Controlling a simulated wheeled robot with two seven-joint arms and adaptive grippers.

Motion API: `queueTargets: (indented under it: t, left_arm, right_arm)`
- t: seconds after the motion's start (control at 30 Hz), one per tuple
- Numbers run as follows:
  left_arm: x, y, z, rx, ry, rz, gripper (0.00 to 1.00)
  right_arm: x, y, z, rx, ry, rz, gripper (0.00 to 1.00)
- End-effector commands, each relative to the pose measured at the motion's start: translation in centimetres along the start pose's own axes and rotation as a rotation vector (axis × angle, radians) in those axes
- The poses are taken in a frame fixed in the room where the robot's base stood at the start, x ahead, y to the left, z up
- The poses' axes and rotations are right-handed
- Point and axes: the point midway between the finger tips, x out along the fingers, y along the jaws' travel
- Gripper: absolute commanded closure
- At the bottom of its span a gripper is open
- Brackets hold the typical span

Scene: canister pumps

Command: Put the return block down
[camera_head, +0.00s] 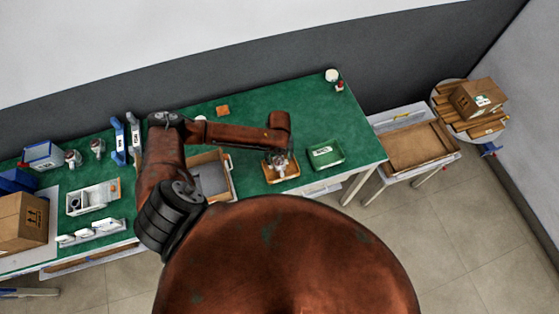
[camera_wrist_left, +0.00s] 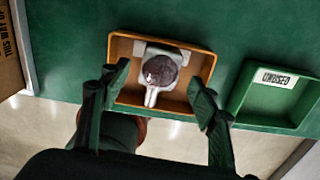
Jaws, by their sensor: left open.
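An orange-brown tray (camera_head: 292,174) lies on the green bench, and it fills the middle of the left wrist view (camera_wrist_left: 205,66). In it sits a pale grey-white piece with a dark reddish round top and a light spout-like part pointing toward me, apparently the return block (camera_wrist_left: 160,70). My left gripper (camera_head: 278,158) is over this tray. In the left wrist view its dark fingers (camera_wrist_left: 160,78) are spread wide on either side of the piece, with clear gaps and nothing between them held. My right gripper is not in view.
A green tray labelled UNUSED (camera_wrist_left: 277,79) lies just right of the orange one, also in the head view (camera_head: 326,155). A cardboard-coloured bin (camera_head: 226,175) stands to the left. The bench's front edge is close. The back right of the bench (camera_head: 300,105) is mostly clear.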

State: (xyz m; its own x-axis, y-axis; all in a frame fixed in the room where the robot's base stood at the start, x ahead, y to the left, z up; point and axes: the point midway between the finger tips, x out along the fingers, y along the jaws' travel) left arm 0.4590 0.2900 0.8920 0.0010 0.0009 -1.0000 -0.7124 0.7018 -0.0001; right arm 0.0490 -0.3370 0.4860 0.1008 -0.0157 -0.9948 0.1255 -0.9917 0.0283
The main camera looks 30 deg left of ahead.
Motion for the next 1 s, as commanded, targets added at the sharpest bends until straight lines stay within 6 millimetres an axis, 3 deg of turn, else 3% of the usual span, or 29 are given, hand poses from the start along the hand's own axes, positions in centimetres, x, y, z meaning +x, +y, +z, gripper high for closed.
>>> queueTargets:
  t: [0.2, 0.43, 0.6, 1.0]
  left_arm:
    - [-4.7, 0.0, 0.1, 0.001, -0.002, -0.001, 0.44]
    - [-8.3, 0.0, 0.0, 0.000, 0.000, 0.000, 0.44]
    - [-9.4, 0.0, 0.0, 0.000, 0.001, 0.000, 0.44]
    - [-9.5, 0.0, 0.0, 0.000, 0.001, 0.001, 0.44]
  right_arm:
    - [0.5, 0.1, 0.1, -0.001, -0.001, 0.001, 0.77]
    - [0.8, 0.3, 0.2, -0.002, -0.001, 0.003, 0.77]
    - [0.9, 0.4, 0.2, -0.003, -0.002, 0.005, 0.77]
    - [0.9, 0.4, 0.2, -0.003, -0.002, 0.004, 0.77]
